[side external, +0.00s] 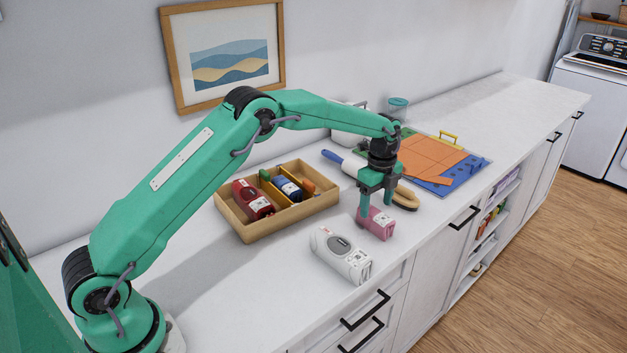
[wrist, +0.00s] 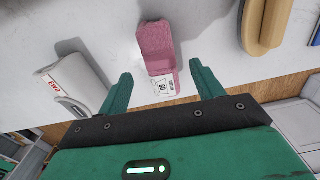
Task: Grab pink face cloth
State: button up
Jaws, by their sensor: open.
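The pink face cloth (side external: 377,224) is a folded block with a white printed label on one end, lying on the white countertop. My gripper (side external: 376,207) points down directly over it in the side external view, with one finger at its left side. In the wrist view the cloth (wrist: 155,43) lies ahead of my gripper (wrist: 160,75), with its labelled end between the two spread fingertips. Gaps show on both sides, and the gripper is open and empty. The fingers hide part of the cloth in the side external view.
A white bottle (side external: 341,256) lies left of the cloth, near the counter's front edge. A wooden brush (side external: 405,198) lies close on the other side. A divided wooden tray (side external: 247,232) holds several bottles. A blue-handled roller (side external: 333,156) and an orange cloth (side external: 425,157) lie farther back.

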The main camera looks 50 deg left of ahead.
aim_at(376, 212)
jog(key=shift+d+f, duration=0.1)
jog(key=shift+f, duration=2.3)
jog(key=c, duration=1.1)
